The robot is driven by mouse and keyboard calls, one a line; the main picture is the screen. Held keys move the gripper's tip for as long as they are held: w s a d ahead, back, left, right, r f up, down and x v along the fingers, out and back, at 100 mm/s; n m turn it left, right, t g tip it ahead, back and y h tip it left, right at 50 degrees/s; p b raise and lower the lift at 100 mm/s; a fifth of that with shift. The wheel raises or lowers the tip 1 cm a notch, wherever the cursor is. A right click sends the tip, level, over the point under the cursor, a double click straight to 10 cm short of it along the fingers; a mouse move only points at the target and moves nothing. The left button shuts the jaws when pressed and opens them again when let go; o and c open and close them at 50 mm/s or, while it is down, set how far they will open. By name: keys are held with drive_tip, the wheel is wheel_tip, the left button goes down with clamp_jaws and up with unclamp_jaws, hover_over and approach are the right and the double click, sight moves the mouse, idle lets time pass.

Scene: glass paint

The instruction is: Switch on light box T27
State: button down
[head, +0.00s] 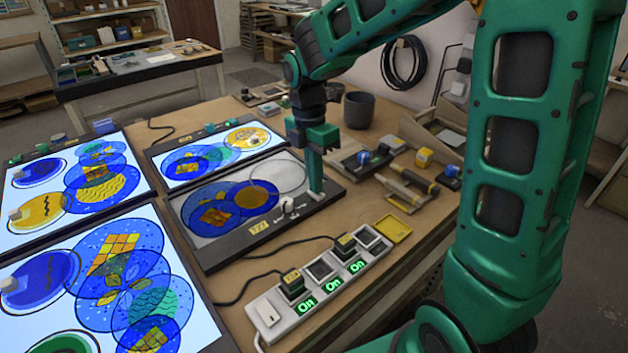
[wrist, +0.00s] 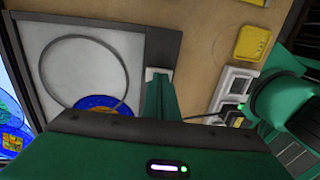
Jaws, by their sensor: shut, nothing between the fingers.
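Light box T27 (head: 228,246) is a flat dark-framed panel on the bench, with a yellow T27 tag (head: 260,227) on its front edge. Its panel is grey and unlit. Blue and yellow glass discs (head: 250,198) and a thin ring (head: 292,176) lie on it. My gripper (head: 315,190) is shut and empty, pointing down at the right side of the frame. Small white parts (head: 290,206) sit near the front right corner.
A white power strip (head: 268,313) in front holds two tagged black plugs (head: 292,284) with cables and shows several sockets and green "On" marks. Lit light boxes (head: 68,190) stand to the left and behind. Tools (head: 402,187), a yellow tray (head: 394,228) and a dark pot (head: 359,109) are right.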

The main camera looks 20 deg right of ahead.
wheel_tip(320, 180, up, 14)
drive_tip(key=w, duration=0.1)
drive_tip(key=shift+w+a, duration=0.25)
drive_tip(key=shift+w, duration=0.1)
drive_tip(key=shift+f, duration=0.1)
drive_tip(key=s+f, duration=0.1)
drive_tip(key=f, duration=0.3)
drive_tip(key=s+f, duration=0.1)
drive_tip(key=f, duration=0.4)
drive_tip(key=s+d+f, duration=0.1)
drive_tip(key=f, duration=0.4)
idle(0.5)
